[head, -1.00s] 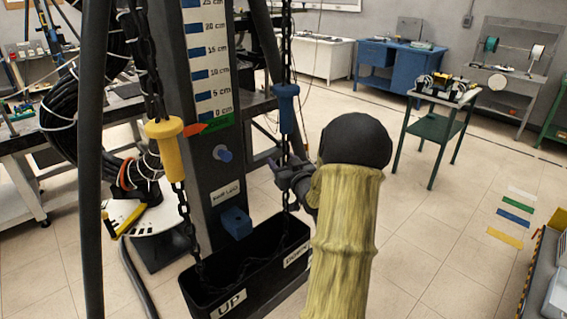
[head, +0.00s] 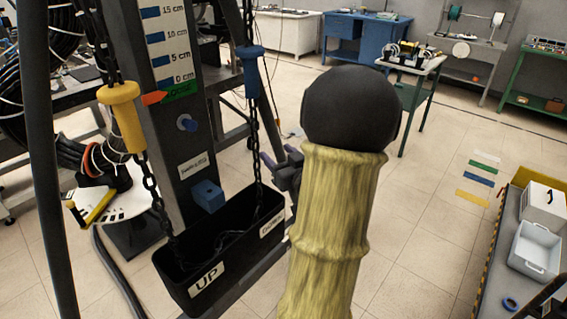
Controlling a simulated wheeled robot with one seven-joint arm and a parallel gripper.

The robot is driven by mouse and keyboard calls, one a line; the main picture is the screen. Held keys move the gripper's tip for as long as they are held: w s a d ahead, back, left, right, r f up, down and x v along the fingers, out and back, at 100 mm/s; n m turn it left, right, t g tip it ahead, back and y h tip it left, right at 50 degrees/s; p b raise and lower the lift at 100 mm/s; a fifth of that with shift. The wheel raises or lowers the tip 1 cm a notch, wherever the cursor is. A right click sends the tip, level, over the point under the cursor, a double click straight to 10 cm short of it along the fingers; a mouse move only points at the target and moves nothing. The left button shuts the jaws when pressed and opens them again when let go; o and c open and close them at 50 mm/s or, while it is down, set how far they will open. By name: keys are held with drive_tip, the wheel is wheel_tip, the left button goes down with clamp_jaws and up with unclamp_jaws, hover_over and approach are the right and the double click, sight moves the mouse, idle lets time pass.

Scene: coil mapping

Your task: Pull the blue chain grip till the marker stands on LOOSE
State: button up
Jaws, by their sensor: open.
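The blue chain grip (head: 251,65) hangs on the right-hand chain, upright. The yellow chain grip (head: 122,115) hangs on the left-hand chain, lower in the picture. The orange marker (head: 154,98) points at the green band (head: 182,92) just below the 0 cm line on the scale board (head: 165,45); the band's lettering is too small to read. My gripper (head: 272,160) is open and empty, below and slightly right of the blue grip, beside its chain. My forearm hides part of the gripper's wrist.
A black chain bin (head: 225,245), labelled UP at the left end, stands below the chains. A dark tripod leg (head: 42,160) stands at the left. A green trolley (head: 425,75) stands back right; a bench with white bins (head: 535,250) is at the right edge. Open floor lies between.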

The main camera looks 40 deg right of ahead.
drive_tip(key=shift+v, duration=1.05)
drive_tip(key=shift+w, duration=0.15)
drive_tip(key=w+a+f+n+g+y+p, duration=0.1)
drive_tip(key=w+a+f+g, duration=0.25)
drive_tip(key=a, duration=0.35)
drive_tip(key=w+a+f+g+y+p, duration=0.1)
drive_tip(key=w+a+f+g, duration=0.1)
drive_tip(key=a+f+g, duration=0.3)
drive_tip(key=s+a+n+g+y+p, duration=0.1)
drive_tip(key=s+a+g, duration=0.2)
drive_tip(key=a, duration=0.6)
drive_tip(key=s+a+g+y+p, duration=0.1)
drive_tip(key=s+a+g, duration=0.2)
drive_tip(key=s+a, duration=0.4)
drive_tip(key=shift+s+a+f+n, duration=0.2)
drive_tip(key=shift+a+f+n, duration=0.15)
drive_tip(key=shift+a, duration=0.9)
